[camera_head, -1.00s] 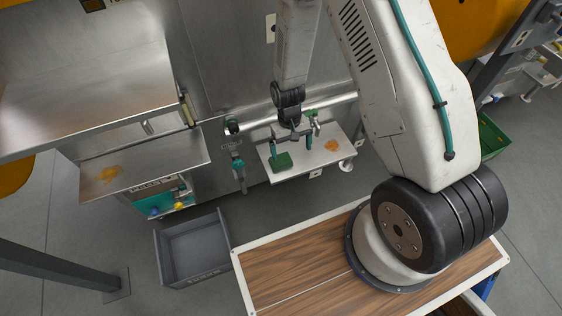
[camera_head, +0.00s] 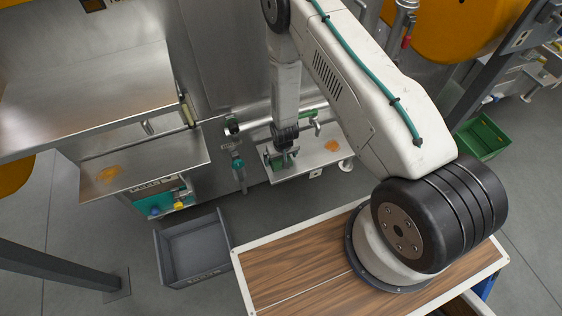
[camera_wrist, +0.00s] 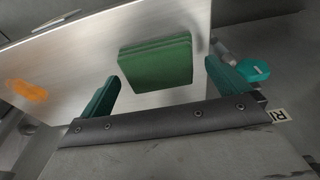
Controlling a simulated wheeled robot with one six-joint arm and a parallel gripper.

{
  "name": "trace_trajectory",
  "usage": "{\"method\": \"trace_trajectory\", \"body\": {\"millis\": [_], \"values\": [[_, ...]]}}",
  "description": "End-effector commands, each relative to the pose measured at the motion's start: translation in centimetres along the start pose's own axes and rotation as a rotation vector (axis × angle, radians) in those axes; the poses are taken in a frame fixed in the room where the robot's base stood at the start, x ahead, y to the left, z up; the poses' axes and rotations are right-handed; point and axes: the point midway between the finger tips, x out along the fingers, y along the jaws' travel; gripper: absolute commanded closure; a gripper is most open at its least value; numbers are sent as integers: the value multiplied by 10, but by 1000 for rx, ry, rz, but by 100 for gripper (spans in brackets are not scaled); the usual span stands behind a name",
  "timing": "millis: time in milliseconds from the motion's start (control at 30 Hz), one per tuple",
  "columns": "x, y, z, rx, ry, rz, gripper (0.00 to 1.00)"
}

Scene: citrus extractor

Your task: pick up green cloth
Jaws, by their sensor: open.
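The green cloth (camera_wrist: 156,64) is a folded, flat pad lying on a metal shelf (camera_wrist: 75,75) in the wrist view. In the head view only a bit of the cloth (camera_head: 277,164) shows, mostly hidden by my gripper (camera_head: 284,158). In the wrist view my gripper (camera_wrist: 162,90) is open, with its two green fingers apart. The cloth lies between and just beyond the fingertips, and nothing is held between them.
An orange stain (camera_wrist: 25,91) marks the shelf. A teal-handled valve (camera_wrist: 253,70) sits close beside the right finger in the wrist view. A pipe (camera_head: 250,124) runs behind the shelf. A grey crate (camera_head: 193,249) and a green crate (camera_head: 482,137) stand on the floor.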

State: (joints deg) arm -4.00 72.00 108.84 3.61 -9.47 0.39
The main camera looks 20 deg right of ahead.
Motion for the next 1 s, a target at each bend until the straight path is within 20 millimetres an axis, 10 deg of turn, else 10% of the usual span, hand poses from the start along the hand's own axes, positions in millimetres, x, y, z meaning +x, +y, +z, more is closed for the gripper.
{"method": "trace_trajectory", "body": {"millis": [300,467,1000], "values": [[8,0,0,0,0,0,0],[8,0,0,0,0,0,41],[-6,0,-2,0,0,0,41]]}}
